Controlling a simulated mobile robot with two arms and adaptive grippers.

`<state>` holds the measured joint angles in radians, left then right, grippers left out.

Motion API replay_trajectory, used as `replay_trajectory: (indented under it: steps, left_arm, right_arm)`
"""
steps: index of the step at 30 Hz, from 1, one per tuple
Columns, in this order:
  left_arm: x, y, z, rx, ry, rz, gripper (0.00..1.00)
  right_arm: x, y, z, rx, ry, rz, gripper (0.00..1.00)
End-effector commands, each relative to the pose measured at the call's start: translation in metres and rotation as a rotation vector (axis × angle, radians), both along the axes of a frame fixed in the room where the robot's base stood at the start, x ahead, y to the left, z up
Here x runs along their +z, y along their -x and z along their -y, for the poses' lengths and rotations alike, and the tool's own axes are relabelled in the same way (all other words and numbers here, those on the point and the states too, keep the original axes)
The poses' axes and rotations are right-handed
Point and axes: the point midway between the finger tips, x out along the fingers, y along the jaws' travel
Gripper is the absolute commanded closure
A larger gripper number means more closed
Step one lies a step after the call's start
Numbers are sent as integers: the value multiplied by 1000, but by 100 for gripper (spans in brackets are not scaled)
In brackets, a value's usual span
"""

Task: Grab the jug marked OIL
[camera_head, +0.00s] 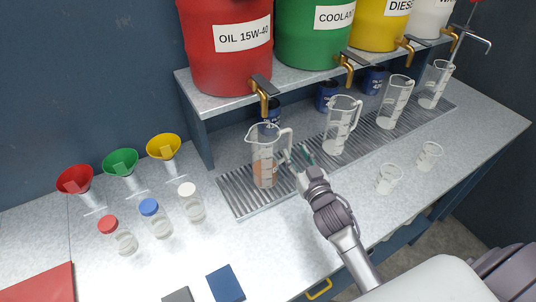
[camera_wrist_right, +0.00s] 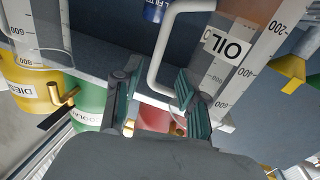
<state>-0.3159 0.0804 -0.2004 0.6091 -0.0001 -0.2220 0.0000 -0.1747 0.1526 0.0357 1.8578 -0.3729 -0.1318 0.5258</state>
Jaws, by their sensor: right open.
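The jug marked OIL (camera_head: 265,162) is clear, with orange-brown liquid low inside. It stands upright on the slotted drain grate under the red OIL 15W-40 drum, its handle facing right. My right gripper (camera_head: 297,156) is open beside the handle. In the right wrist view, the OIL label is on the jug wall (camera_wrist_right: 235,55), and the handle (camera_wrist_right: 158,60) shows between the two spread fingertips of the gripper (camera_wrist_right: 157,70). I cannot tell whether a finger touches it. My left gripper is not in view.
Other clear jugs, including one nearby (camera_head: 341,128), stand along the grate (camera_head: 235,197). Small beakers (camera_head: 389,178) are at the right. The drum shelf (camera_head: 215,101) and brass tap (camera_head: 263,88) overhang the jug. Capped bottles (camera_head: 157,220) and funnels (camera_head: 121,162) are at the left.

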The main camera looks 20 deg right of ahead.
Motion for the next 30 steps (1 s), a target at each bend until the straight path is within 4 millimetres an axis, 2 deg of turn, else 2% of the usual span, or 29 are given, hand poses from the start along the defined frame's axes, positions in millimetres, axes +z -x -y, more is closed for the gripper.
replay_trajectory:
  steps: [6,10,16,24,25,30]
  left_arm:
    - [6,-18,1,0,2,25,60]
    - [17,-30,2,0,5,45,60]
    - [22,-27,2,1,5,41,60]
    - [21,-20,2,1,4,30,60]
    - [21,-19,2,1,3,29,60]
    - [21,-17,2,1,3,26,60]
  right_arm:
    - [2,-16,2,0,-1,0,58]
    - [5,-34,5,-1,0,1,58]
    - [2,-59,8,0,0,0,58]
    - [0,-63,8,0,-1,-1,58]
    - [0,-63,8,0,-1,-1,60]
    - [0,-63,8,0,-1,-1,88]
